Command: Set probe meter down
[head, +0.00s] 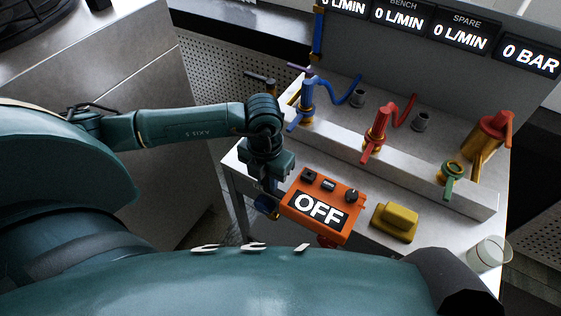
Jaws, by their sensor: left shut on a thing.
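The probe meter (298,191) is an orange box with a screen reading OFF, small black parts and a knob on its top side. It is at the middle of the head view, at the front left part of the white bench (372,242). My left gripper (268,200) comes down at its left end and is shut on it. The fingertips are mostly hidden behind the wrist and the meter. I cannot tell whether the meter touches the bench top. My right gripper is not in view.
A yellow block (396,221) sits right of the meter, and a clear beaker (488,252) stands at the right edge. Behind is a raised ledge with blue (307,97), red (376,134) and green (453,171) valves. Display panels (461,37) line the back.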

